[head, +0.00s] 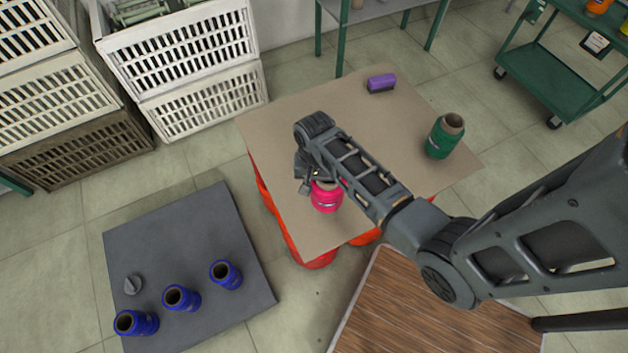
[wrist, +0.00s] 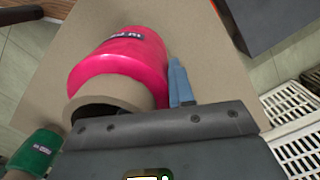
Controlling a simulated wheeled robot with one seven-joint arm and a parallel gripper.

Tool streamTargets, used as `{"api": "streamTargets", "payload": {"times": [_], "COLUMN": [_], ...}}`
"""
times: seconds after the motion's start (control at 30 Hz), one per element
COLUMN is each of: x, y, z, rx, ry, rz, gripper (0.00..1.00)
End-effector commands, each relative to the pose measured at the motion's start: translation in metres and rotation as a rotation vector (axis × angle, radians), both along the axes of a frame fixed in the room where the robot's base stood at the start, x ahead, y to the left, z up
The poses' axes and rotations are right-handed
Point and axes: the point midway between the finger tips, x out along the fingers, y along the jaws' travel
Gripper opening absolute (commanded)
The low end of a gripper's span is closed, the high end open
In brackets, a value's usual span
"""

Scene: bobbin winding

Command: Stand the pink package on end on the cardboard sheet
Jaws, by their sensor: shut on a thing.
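The pink package (head: 327,198), a pink wound bobbin with a dark label, is at my gripper over the near part of the cardboard sheet (head: 275,135). In the wrist view the pink package (wrist: 118,64) shows its bare tan core end towards the camera, with the sheet (wrist: 205,40) behind it. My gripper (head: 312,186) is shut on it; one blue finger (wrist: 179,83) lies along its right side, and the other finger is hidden. I cannot tell whether its lower end touches the sheet or how upright it stands.
On the sheet, a green package (head: 444,136) stands at right and a purple package (head: 381,83) lies at the back. Orange-red supports (head: 319,259) show under the sheet. A grey board (head: 195,235) with several blue packages is at left; white crates (head: 185,60) stand behind.

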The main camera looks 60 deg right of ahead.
Motion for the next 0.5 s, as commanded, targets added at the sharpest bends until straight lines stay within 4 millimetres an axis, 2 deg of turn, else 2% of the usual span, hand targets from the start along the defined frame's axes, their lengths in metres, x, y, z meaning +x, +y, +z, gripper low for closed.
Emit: {"api": "streamTargets", "payload": {"times": [0.3,0.5], "x": [0.0,0.0], "y": [0.0,0.0], "z": [-0.019,-0.022], "rx": [-0.001,0.0], "ry": [0.0,-0.001], "rz": [0.0,0.0], "gripper": [0.0,0.0]}}
